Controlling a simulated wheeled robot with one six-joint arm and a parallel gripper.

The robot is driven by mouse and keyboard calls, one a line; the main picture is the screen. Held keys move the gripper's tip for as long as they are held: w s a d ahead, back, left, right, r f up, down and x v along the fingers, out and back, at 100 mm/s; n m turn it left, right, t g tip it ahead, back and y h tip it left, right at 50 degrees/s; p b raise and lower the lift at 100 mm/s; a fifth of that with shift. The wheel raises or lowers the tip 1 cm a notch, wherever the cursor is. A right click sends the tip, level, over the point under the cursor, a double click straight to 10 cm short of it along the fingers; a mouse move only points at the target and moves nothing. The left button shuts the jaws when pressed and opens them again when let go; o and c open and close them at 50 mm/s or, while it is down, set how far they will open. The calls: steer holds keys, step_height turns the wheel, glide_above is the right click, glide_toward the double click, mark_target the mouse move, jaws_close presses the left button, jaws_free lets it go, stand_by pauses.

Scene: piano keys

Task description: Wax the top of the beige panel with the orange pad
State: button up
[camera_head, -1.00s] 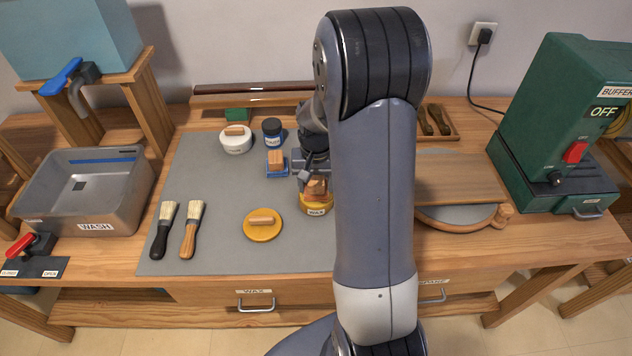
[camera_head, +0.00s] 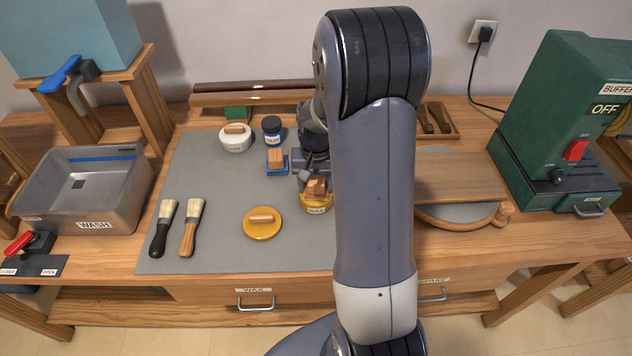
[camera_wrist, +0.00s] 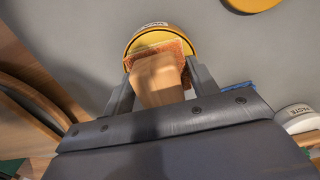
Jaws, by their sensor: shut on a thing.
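My gripper (camera_wrist: 160,82) is shut on the wooden handle of the orange pad (camera_wrist: 177,47). In the wrist view the pad's orange face is at the opening of the round yellow wax tin (camera_wrist: 150,28). The tin also shows in the head view (camera_head: 317,206), with the pad over it; I cannot tell how deep the pad sits. The tan wooden panel (camera_head: 462,177) lies on a grey round stand right of my arm, which hides part of it. Its edge seems to show at the left of the wrist view.
The yellow lid (camera_head: 262,224) lies on the grey mat. Two brushes (camera_head: 191,228), a blue pad (camera_head: 277,162), a white jar (camera_head: 235,140) and a dark blue jar (camera_head: 272,130) are also there. The green buffer (camera_head: 555,130) stands right, the wash basin (camera_head: 85,190) left.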

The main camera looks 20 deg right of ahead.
mark_target(316, 178)
steer(key=shift+s, duration=0.1)
stand_by(0.4)
steer(key=shift+r+p, duration=2.65)
steer(key=shift+r, duration=0.9)
steer(key=shift+f, duration=0.1)
